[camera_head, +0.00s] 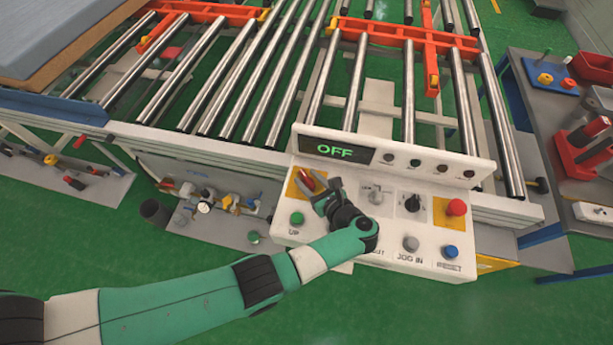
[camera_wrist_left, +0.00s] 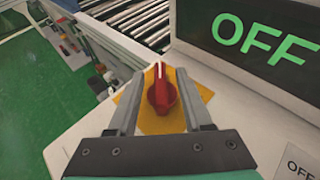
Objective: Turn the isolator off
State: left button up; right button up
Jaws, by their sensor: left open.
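The isolator is a red rotary knob (camera_head: 306,180) on a yellow plate at the left of the white control panel (camera_head: 330,262). In the left wrist view the red knob (camera_wrist_left: 161,90) has its white mark toward the top. The panel's display (camera_head: 334,149) reads OFF in green, and the display (camera_wrist_left: 262,38) also shows in the left wrist view. My left gripper (camera_head: 324,193) is open just by the knob. In the left wrist view the fingers of the left gripper (camera_wrist_left: 158,100) stand on either side of the knob, with gaps visible. My right gripper is not seen.
The panel also carries a green UP button (camera_head: 296,218), a black selector (camera_head: 411,203), a red button (camera_head: 456,207) and a blue reset button (camera_head: 450,252). A roller conveyor (camera_head: 270,85) runs behind it. A mattress (camera_head: 60,35) lies at upper left.

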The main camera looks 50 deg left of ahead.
pick_arm(q)
jog(key=v, duration=1)
jog(key=shift+s+d+r+b, duration=0.1)
jog(key=shift+d+r+b, duration=0.1)
jog(key=shift+d+b, duration=0.1)
